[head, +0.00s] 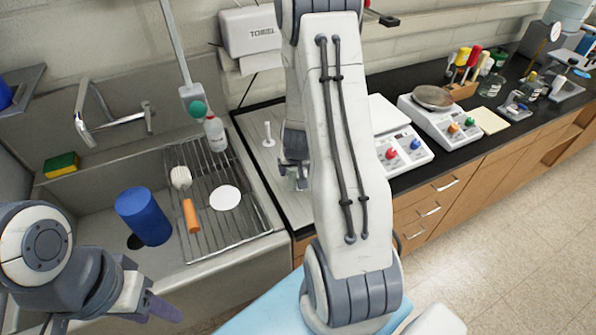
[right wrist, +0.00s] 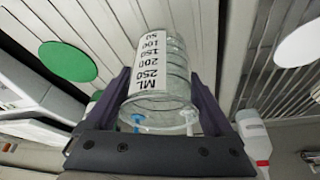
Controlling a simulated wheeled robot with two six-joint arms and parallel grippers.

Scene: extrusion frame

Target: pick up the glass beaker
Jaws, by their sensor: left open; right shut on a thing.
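The glass beaker (right wrist: 178,75) is clear, with a white label marked in ML. In the right wrist view it sits between the two purple fingers of my right gripper (right wrist: 163,92), which is shut on it. In the head view my right gripper (head: 295,170) is partly hidden behind my own arm, over the ribbed drainboard, and the beaker is barely visible there. My left gripper (head: 158,307) is open and empty at the lower left, in front of the sink and away from the beaker.
The sink (head: 88,196) holds a blue cylinder (head: 143,215) and a wire rack (head: 250,205) with a brush (head: 186,195), a white disc (head: 225,198) and a white bottle (head: 216,133).

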